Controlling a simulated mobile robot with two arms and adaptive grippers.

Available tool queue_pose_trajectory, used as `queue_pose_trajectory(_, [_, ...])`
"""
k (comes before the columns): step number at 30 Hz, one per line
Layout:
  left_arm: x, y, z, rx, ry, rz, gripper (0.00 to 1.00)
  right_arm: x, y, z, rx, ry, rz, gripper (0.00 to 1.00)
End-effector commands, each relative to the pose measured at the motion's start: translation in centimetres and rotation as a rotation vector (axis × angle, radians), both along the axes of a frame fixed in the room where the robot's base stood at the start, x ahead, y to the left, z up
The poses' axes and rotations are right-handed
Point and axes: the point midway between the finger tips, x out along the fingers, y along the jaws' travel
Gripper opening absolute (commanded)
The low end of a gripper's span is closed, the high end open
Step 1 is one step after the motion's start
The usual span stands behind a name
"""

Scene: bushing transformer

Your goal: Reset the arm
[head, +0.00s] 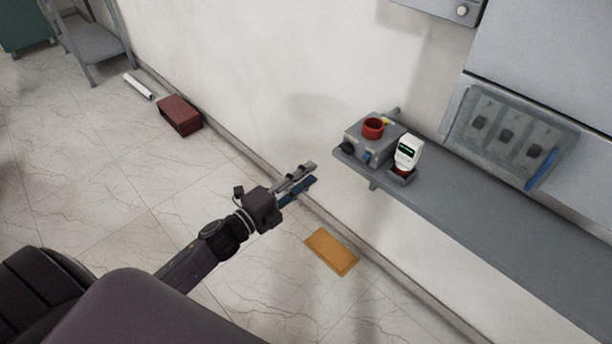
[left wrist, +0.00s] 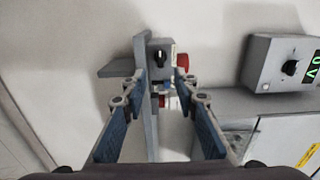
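In the head view this control box (head: 362,148) sits on the shelf with a red round part on top. My right gripper is in neither view.
The grey wall shelf (head: 480,225) also carries a white handheld meter (head: 408,150) in a small holder. A grey switch panel (head: 510,133) is above it. An orange board (head: 331,251) and a red box (head: 180,115) lie on the floor by the wall. A grey instrument (left wrist: 280,65) shows at right.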

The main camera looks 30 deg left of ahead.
Motion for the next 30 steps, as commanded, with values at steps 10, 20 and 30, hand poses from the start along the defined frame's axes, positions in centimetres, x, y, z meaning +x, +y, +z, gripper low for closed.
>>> queue_pose_trajectory(10, [0.0, 0.0, 0.0, -0.001, 0.000, 0.000, 0.28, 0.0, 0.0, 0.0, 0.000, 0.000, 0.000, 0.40])
queue_pose_trajectory(20, [-2.2, 3.4, -13.4, -0.219, 0.311, 0.183, 0.28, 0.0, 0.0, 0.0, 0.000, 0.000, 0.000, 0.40])
queue_pose_trajectory(30, [-15.8, 5.1, -35.7, -0.575, 0.838, 0.571, 0.28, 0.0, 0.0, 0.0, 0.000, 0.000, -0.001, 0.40])
